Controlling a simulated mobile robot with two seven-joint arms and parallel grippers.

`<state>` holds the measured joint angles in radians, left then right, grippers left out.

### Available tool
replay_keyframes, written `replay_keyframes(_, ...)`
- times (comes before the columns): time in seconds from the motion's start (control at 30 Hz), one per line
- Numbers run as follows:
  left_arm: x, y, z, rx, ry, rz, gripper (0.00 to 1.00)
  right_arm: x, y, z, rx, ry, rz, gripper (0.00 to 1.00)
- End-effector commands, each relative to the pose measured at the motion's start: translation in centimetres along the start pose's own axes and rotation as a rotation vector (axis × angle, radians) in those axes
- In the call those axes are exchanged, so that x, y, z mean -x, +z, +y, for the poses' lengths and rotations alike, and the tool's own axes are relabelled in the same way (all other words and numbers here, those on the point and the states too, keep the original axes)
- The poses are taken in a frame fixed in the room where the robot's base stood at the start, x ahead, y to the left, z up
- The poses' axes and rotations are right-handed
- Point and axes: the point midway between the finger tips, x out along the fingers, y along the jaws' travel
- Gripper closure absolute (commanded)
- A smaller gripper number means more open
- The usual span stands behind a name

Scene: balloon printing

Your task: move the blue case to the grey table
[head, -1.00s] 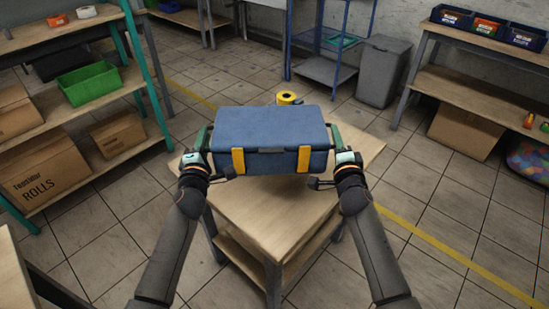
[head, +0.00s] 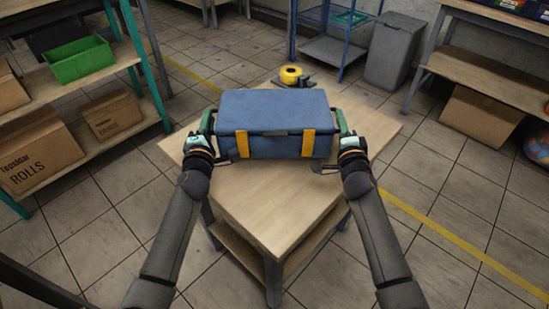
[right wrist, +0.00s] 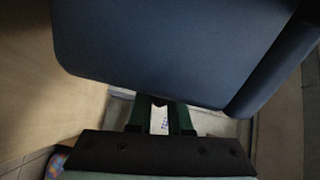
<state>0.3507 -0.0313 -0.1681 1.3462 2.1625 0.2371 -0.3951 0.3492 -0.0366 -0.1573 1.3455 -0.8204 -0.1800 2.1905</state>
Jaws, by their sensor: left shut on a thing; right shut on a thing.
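The blue case (head: 265,112) with two yellow latches is level over the far half of a wood-topped table with grey legs (head: 270,205) in the head view. Its underside is at or just above the tabletop; I cannot tell whether it touches. My left gripper (head: 206,128) is shut on the case's left end and my right gripper (head: 344,128) on its right end. In the right wrist view, the case (right wrist: 170,50) fills the upper part, and my right gripper's fingers (right wrist: 160,115) reach its side, with the exact grip hidden.
A yellow tape roll (head: 290,75) on a dark dispenser stands at the table's far corner, behind the case. Shelves with a green bin (head: 80,60) and cardboard boxes are at left. A grey bin (head: 394,50) and a workbench are at the back right. The near tabletop is clear.

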Motion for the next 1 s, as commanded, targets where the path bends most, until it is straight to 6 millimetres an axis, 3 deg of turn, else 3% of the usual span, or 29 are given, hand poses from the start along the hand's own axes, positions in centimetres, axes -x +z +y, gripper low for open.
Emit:
replay_keyframes(0.53,-0.1,0.0,0.1,0.003,0.007,-0.001,1.0,-0.1,0.0,-0.1,0.002,-0.009,0.0,1.0)
replay_keyframes(1.0,-0.1,-0.3,-1.8,0.003,0.007,-0.001,1.0,-0.1,0.4,1.8,0.002,-0.009,0.0,1.0)
